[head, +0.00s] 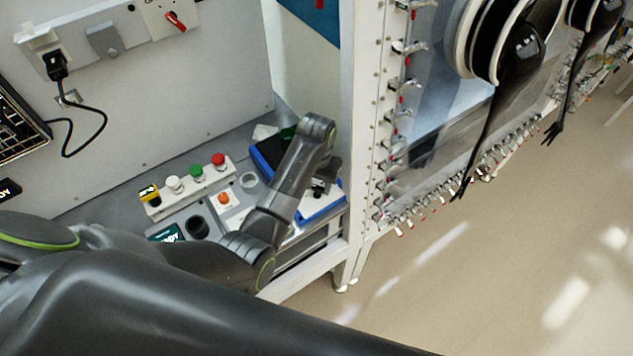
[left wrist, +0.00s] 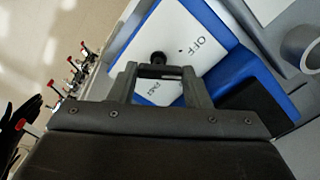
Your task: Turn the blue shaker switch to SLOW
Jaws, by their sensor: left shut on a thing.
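The blue shaker (head: 262,160) stands on the grey bench, partly behind my left arm. Its white front panel (left wrist: 185,35) fills the upper middle of the left wrist view, with OFF printed on it. A second label shows between my fingers, too small to read surely. The black switch knob (left wrist: 158,58) sits between the fingertips of my left gripper (left wrist: 159,69). The left gripper is shut on this knob; in the head view the gripper (head: 322,180) is over the shaker's panel. The knob's pointing direction is hidden. My right gripper is not in view.
A white button box (head: 187,187) with red, green and white buttons stands left of the shaker. A grey ring-shaped holder (head: 249,181) is between them. A white frame post (head: 362,130) and a clamped glovebox front (head: 430,110) rise close on the right.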

